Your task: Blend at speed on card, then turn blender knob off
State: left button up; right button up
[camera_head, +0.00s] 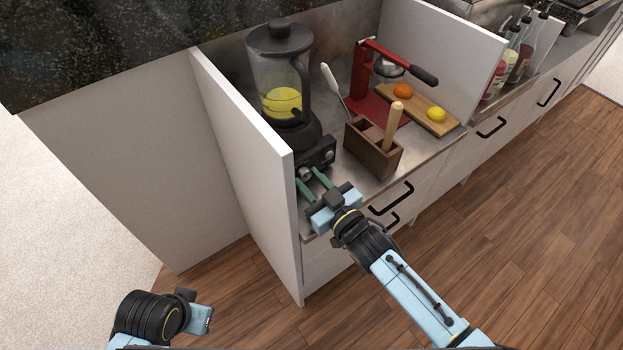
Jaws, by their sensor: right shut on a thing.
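The blender (279,75) stands upright at the left end of the counter, with a black lid and yellow contents low in its clear jug. Its dark base (318,153) has a small knob (306,173) on the front. My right gripper (309,176) reaches the front of the base with its green fingers shut on the knob. The knob's setting is too small to read. My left gripper (200,319) is low at the left, away from the counter; its fingers cannot be made out. I cannot make out a speed card.
A white side panel (250,150) stands close left of the blender. Right of it are a wooden utensil box (372,152), a red press (362,70), and a cutting board (438,124) with an orange and a lemon. Bottles (522,58) stand farther right. The wooden floor is clear.

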jog(key=m+p, duration=0.2)
jog(key=m, duration=0.1)
pick_arm(q)
jog(key=s+a+f, duration=0.1)
jog(key=a+f, duration=0.2)
jog(key=f, duration=0.4)
jog(key=shift+s+a+g+y+p, duration=0.2)
jog(key=shift+g+y+p, duration=0.1)
jog(key=shift+p, duration=0.05)
pick_arm(e)
jog(key=shift+m, duration=1.3)
jog(key=o, duration=1)
jog(key=shift+c, duration=0.2)
jog(key=shift+s, duration=0.1)
